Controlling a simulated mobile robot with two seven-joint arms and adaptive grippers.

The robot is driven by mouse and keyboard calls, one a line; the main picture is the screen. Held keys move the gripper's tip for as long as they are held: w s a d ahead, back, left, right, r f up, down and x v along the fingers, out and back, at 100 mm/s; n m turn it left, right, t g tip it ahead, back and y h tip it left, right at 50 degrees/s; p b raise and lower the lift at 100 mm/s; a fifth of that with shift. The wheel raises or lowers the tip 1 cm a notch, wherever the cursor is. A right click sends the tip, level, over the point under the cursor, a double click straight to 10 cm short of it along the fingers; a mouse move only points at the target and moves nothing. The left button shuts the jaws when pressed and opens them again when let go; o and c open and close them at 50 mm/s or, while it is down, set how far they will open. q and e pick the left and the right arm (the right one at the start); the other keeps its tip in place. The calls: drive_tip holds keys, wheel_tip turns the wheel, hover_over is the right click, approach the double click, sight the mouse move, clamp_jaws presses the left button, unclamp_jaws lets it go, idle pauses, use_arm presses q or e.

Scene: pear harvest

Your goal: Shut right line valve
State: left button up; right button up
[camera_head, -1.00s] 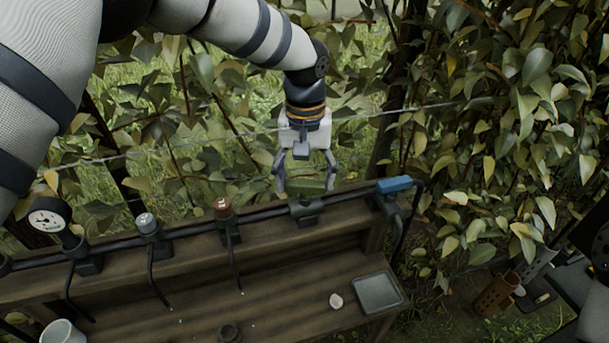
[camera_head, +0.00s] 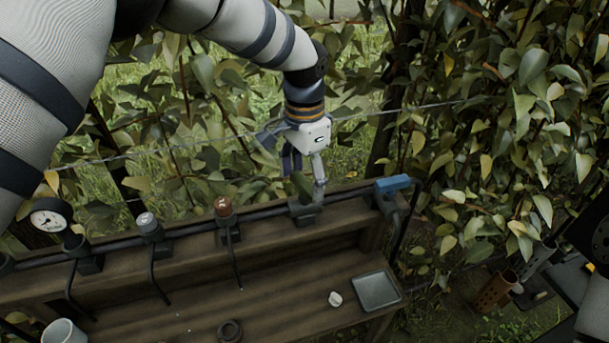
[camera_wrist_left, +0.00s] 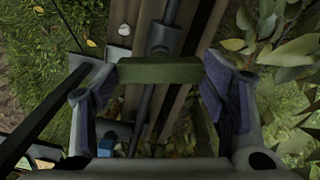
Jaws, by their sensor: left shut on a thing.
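The green valve handle (camera_wrist_left: 160,70) lies crosswise over the dark pipe in the left wrist view. In the head view the green handle (camera_head: 300,184) shows edge-on above its dark valve body (camera_head: 304,209) on the rail. My left gripper (camera_head: 303,182) reaches down from above, turned, with its fingers on both sides of the handle. In the left wrist view my left gripper (camera_wrist_left: 160,85) is shut on the handle, with a pad at each end. A blue lever (camera_head: 393,184) sits at the right end of the pipe. My right gripper is not in view.
A gauge (camera_head: 47,219), a grey-capped fitting (camera_head: 148,225) and a brown-capped fitting (camera_head: 224,207) stand along the pipe to the left. A grey tray (camera_head: 377,290) and a small white piece (camera_head: 335,299) lie on the bench. Leaves crowd the right. A wire crosses behind the gripper.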

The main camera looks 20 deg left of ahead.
sight(305, 182)
use_arm(q)
drive_tip(key=shift+f+m, duration=0.15)
drive_tip(key=shift+m, duration=1.35)
drive_tip(key=shift+s, duration=0.1)
drive_tip(key=o, duration=1.1)
drive_tip(key=shift+o, duration=0.2)
wheel_tip(305, 182, up, 12)
